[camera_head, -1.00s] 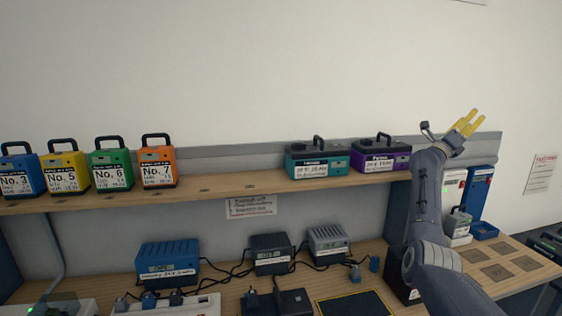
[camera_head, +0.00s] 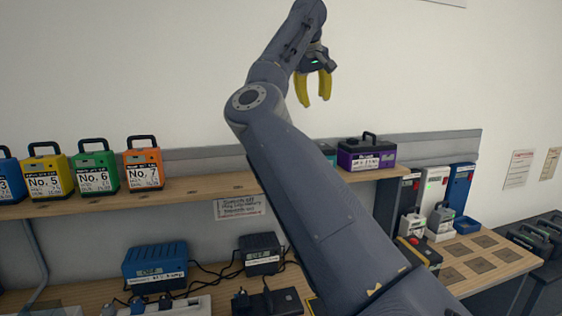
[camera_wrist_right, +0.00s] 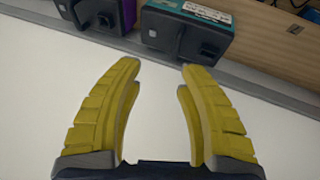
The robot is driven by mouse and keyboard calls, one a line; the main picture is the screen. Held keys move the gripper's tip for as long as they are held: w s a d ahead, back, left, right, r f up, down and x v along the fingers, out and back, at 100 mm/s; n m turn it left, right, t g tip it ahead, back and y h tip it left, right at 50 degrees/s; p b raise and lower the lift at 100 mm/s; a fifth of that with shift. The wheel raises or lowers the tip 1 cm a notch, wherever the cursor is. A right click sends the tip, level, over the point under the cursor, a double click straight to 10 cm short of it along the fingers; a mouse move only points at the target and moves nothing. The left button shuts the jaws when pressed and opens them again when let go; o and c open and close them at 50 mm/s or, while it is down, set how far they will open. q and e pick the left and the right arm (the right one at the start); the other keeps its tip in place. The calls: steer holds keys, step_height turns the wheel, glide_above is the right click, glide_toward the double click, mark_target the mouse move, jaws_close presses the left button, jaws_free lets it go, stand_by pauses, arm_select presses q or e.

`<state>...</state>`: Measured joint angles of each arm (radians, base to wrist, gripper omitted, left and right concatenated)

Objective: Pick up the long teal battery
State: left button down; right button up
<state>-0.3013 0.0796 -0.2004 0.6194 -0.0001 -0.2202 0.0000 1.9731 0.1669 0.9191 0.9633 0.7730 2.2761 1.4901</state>
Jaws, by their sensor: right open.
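The long teal battery (camera_head: 327,150) stands on the upper shelf in the head view. My right arm hides most of it, and only a small teal part shows beside the arm. In the right wrist view the teal battery (camera_wrist_right: 186,32) is at the top centre, with its dark end and a teal, labelled face showing. My right gripper (camera_head: 314,100) is open and empty, yellow fingers pointing down, high above the shelf in front of the wall. In the wrist view its fingertips (camera_wrist_right: 160,68) are apart and appear clear of the battery. My left gripper is not in view.
A purple battery (camera_head: 366,154) stands right of the teal one, and it also shows in the wrist view (camera_wrist_right: 93,12). Orange No. 7 (camera_head: 143,167) and other numbered batteries stand left on the shelf (camera_head: 205,186). Chargers with cables (camera_head: 155,266) sit on the bench below.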

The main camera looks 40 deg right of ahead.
steer(key=shift+t+y, duration=0.4)
steer(key=x, duration=0.5)
steer(key=w+a+x, duration=0.1)
steer(key=x, duration=1)
steer(key=shift+w+a+f, duration=0.15)
steer(key=shift+w+a, duration=0.2)
jaws_close()
